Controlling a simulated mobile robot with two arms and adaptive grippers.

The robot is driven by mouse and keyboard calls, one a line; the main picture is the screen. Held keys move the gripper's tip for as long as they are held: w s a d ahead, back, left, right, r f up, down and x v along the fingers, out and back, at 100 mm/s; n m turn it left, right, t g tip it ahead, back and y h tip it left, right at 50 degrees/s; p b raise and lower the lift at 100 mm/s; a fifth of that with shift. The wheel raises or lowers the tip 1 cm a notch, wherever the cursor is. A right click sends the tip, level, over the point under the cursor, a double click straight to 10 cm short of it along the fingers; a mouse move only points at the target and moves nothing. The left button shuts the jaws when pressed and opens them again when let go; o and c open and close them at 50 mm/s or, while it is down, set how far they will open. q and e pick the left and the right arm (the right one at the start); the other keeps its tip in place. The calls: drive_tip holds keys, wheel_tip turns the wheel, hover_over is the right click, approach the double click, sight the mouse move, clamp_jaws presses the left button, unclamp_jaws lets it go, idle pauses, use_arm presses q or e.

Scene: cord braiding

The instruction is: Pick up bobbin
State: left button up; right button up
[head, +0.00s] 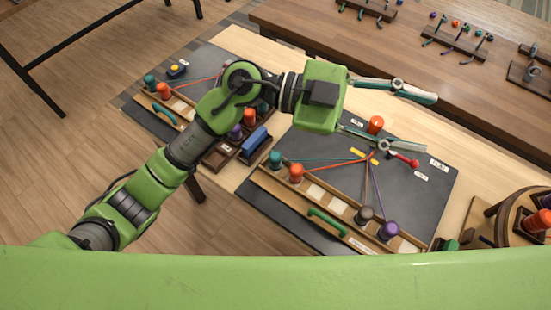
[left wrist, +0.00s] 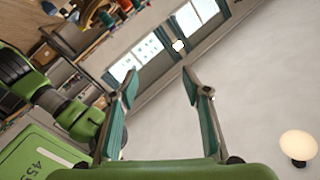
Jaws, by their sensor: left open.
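My left gripper (head: 425,130) is open and empty, held above the right-hand dark mat (head: 330,222). Its fingers point right, and in the left wrist view (left wrist: 159,82) nothing is between them. My right gripper is not in view.
A second braiding board (head: 184,104) with bobbins lies at the left, beside a tray holding a blue block (head: 254,142). A round wooden stand (head: 497,220) with orange bobbins is at the right edge. A brown table (head: 440,85) with small peg racks (head: 455,44) is at the back.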

use_arm(q)
drive_tip(key=a+f+y, duration=0.3)
drive_tip(key=f+y, duration=0.4)
drive_tip(key=f, duration=0.3)
drive_tip(key=n+t+y, duration=0.5)
drive_tip(key=y, duration=0.5)
hover_over(276, 155)
wheel_tip(276, 155, down, 5)
drive_tip(key=f, duration=0.2)
drive_tip(key=f+p, duration=0.1)
drive_tip(key=f, duration=0.4)
drive_tip(key=shift+s+a+f, duration=0.2)
drive_tip(key=shift+s+a, duration=0.05)
drive_tip(key=shift+s, duration=0.15)
drive_tip(key=shift+f, duration=0.65)
drive_tip(key=f, duration=0.1)
drive_tip(key=f+p, duration=0.2)
drive_tip(key=f, duration=0.1)
drive_tip(key=shift+w+d+f, duration=0.1)
drive_tip(key=shift+w+d, duration=0.15)
drive_tip(key=shift+w, duration=0.1)
drive_tip(key=shift+f, duration=0.5)
drive_tip(key=c, duration=1.2)
